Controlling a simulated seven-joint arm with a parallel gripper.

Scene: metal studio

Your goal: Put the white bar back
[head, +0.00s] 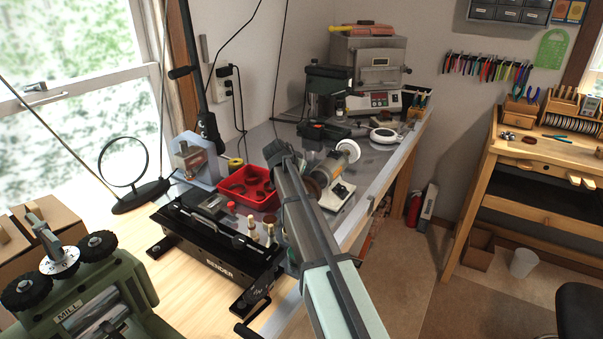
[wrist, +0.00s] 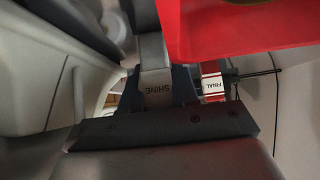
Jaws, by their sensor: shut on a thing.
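My gripper (head: 279,152) reaches over the bench beside the red tray (head: 240,190) in the head view; the arm hides its fingertips there. In the wrist view my gripper (wrist: 156,92) is shut on a pale grey-white bar (wrist: 155,55) marked SHINE, its lettering upside down. This appears to be the white bar; I cannot make it out in the head view. The red tray's side (wrist: 240,25) fills the wrist view's upper right, close to the bar; whether they touch is unclear. A red piece with a white FINAL label (wrist: 212,87) shows beside it.
A polishing motor with a white wheel (head: 347,149) stands just right of my gripper. The black bender (head: 205,262) lies in front of the tray, with small wood-handled tools near it. The green mill (head: 75,290) is at front left. Clear bench top lies at the right edge.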

